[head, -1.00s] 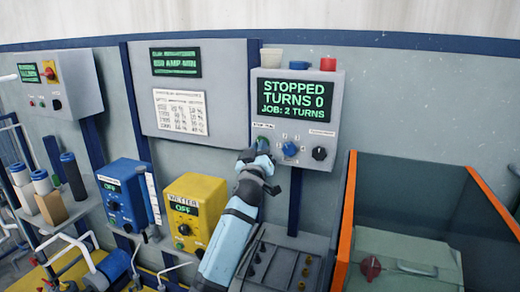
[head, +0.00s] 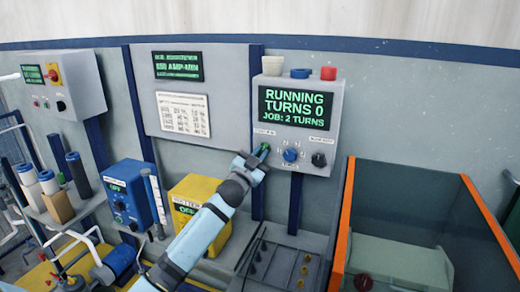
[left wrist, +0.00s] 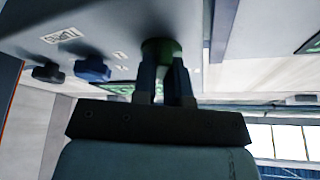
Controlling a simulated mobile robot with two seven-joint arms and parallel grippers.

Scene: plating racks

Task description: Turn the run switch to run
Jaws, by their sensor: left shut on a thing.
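The grey control box (head: 300,118) on the back wall has a screen (head: 295,106) reading "RUNNING, TURNS 0, JOB: 2 TURNS". The run switch (head: 265,147) is a green knob at the lower left of its front, partly covered by my gripper. My left gripper (head: 259,156) reaches up to it from below left. In the left wrist view its two fingers (left wrist: 163,68) are shut on the green knob (left wrist: 160,46). My right gripper is in neither view.
A blue knob (head: 290,155) and a black knob (head: 318,159) sit just right of the switch. Blue (head: 132,196) and yellow (head: 202,207) boxes stand below left. An orange-edged tank (head: 345,225) is at right.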

